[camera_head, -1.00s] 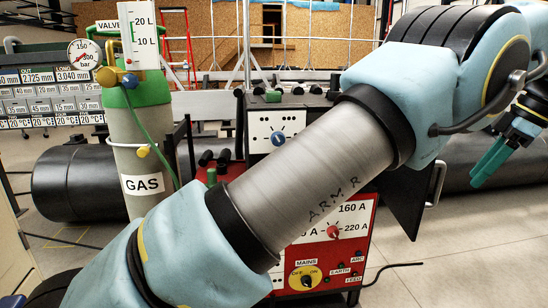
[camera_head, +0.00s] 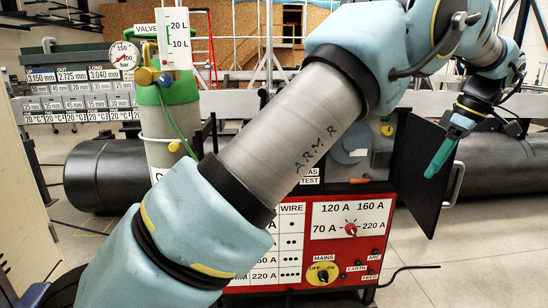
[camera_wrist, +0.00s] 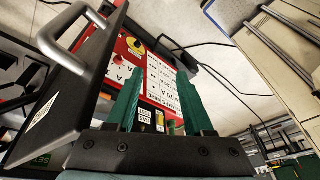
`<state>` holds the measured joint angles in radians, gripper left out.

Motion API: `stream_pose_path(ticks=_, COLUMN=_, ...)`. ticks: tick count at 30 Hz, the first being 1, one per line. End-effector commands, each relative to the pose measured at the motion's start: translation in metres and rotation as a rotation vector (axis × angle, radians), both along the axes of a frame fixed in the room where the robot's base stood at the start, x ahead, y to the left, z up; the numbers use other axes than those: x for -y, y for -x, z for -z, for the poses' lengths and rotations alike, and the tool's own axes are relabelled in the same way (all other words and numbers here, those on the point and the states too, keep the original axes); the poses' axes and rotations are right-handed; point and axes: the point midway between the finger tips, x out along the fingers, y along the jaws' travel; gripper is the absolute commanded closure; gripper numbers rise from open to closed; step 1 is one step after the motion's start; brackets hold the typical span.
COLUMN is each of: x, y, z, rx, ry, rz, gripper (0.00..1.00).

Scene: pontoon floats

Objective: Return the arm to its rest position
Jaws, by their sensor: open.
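My arm crosses the head view from the lower left to the upper right. My gripper (camera_head: 440,157) hangs at the right of the head view, with its green fingers pointing down and to the left. It is in front of the open dark door (camera_head: 416,170) of the red welding machine (camera_head: 350,212). In the wrist view my gripper (camera_wrist: 158,95) shows two green fingers spread apart with nothing between them. The red machine's panel (camera_wrist: 135,50) lies beyond the fingers. The dark door with its metal handle (camera_wrist: 75,30) is close on the left.
A green-topped gas cylinder (camera_head: 166,125) with a gauge (camera_head: 123,56) stands left of the machine. A large black pipe (camera_head: 100,172) lies behind it. A black cable (camera_head: 405,268) runs over the floor at the right. Pale floor (camera_head: 480,260) is clear at lower right.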

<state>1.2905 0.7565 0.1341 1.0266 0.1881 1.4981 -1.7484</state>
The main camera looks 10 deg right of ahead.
Motion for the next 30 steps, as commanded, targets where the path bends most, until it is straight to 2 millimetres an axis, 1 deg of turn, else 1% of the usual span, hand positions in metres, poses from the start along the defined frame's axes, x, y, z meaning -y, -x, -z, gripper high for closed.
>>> stream_pose_path(ticks=1, x=-0.014, y=-0.016, z=0.000, rx=-0.016, ry=-0.001, rz=0.008, gripper=0.48)
stream_pose_path(ticks=2, x=-0.023, y=-0.026, z=0.000, rx=-0.027, ry=0.001, rz=0.018, gripper=0.48)
stream_pose_path(ticks=5, x=-0.062, y=-0.062, z=0.005, rx=-0.070, ry=0.007, rz=0.062, gripper=0.48)
stream_pose_path(ticks=6, x=-0.084, y=-0.079, z=0.007, rx=-0.092, ry=0.013, rz=0.085, gripper=0.48)
stream_pose_path(ticks=8, x=-0.121, y=-0.102, z=0.011, rx=-0.123, ry=0.027, rz=0.127, gripper=0.48)
stream_pose_path(ticks=9, x=-0.147, y=-0.115, z=0.015, rx=-0.142, ry=0.038, rz=0.157, gripper=0.48)
stream_pose_path(ticks=10, x=-0.168, y=-0.123, z=0.017, rx=-0.155, ry=0.046, rz=0.179, gripper=0.48)
stream_pose_path(ticks=11, x=-0.188, y=-0.130, z=0.021, rx=-0.166, ry=0.056, rz=0.202, gripper=0.48)
stream_pose_path(ticks=12, x=-0.216, y=-0.138, z=0.024, rx=-0.178, ry=0.069, rz=0.232, gripper=0.48)
stream_pose_path(ticks=14, x=-0.258, y=-0.144, z=0.030, rx=-0.193, ry=0.088, rz=0.280, gripper=0.48)
stream_pose_path(ticks=15, x=-0.286, y=-0.146, z=0.034, rx=-0.198, ry=0.101, rz=0.310, gripper=0.48)
stream_pose_path(ticks=17, x=-0.328, y=-0.143, z=0.041, rx=-0.202, ry=0.117, rz=0.355, gripper=0.48)
stream_pose_path(ticks=18, x=-0.355, y=-0.139, z=0.045, rx=-0.201, ry=0.128, rz=0.386, gripper=0.48)
stream_pose_path(ticks=20, x=-0.393, y=-0.129, z=0.052, rx=-0.197, ry=0.139, rz=0.429, gripper=0.48)
stream_pose_path(ticks=21, x=-0.418, y=-0.120, z=0.056, rx=-0.191, ry=0.146, rz=0.456, gripper=0.48)
stream_pose_path(ticks=23, x=-0.450, y=-0.104, z=0.063, rx=-0.181, ry=0.150, rz=0.497, gripper=0.48)
stream_pose_path(ticks=24, x=-0.469, y=-0.092, z=0.067, rx=-0.174, ry=0.151, rz=0.520, gripper=0.48)
stream_pose_path(ticks=27, x=-0.505, y=-0.065, z=0.076, rx=-0.155, ry=0.144, rz=0.573, gripper=0.48)
stream_pose_path(ticks=30, x=-0.527, y=-0.044, z=0.083, rx=-0.142, ry=0.135, rz=0.610, gripper=0.48)
